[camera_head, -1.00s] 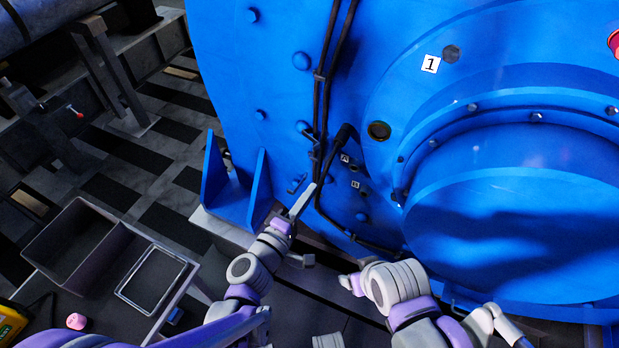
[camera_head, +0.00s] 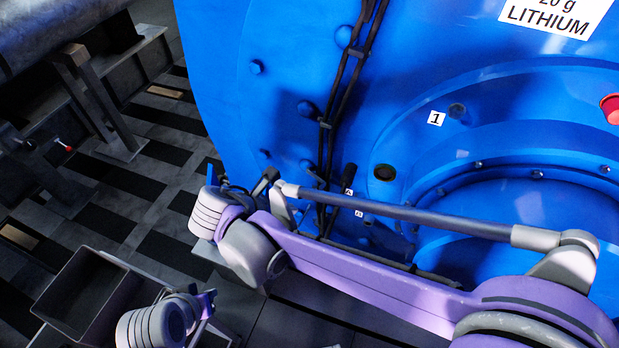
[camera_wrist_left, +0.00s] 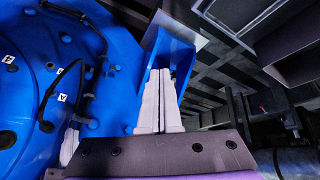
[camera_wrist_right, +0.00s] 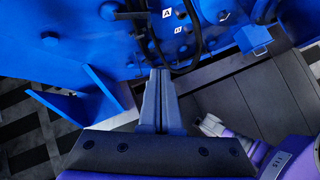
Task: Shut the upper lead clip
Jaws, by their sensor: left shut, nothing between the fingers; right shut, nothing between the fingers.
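Black leads (camera_head: 347,85) run down the face of the blue motor (camera_head: 285,60). Small dark clips sit along them, one partway down (camera_head: 325,123); which clip is the upper one, and whether it is open, I cannot tell. The leads also show in the left wrist view (camera_wrist_left: 48,98). My right gripper (camera_head: 266,182) is shut and empty, left of the lower leads. In the right wrist view its fingers (camera_wrist_right: 160,75) point at the motor below labels A and B. My left gripper (camera_wrist_left: 158,75) is shut and empty before the motor's foot bracket; its fingers are unclear in the head view.
My right arm crosses in front of the lower motor and hides part of it. The blue foot bracket (camera_wrist_right: 85,92) juts out beside the right gripper. An open grey bin (camera_head: 85,290) stands at the lower left. A red cap (camera_head: 610,108) is at the right edge.

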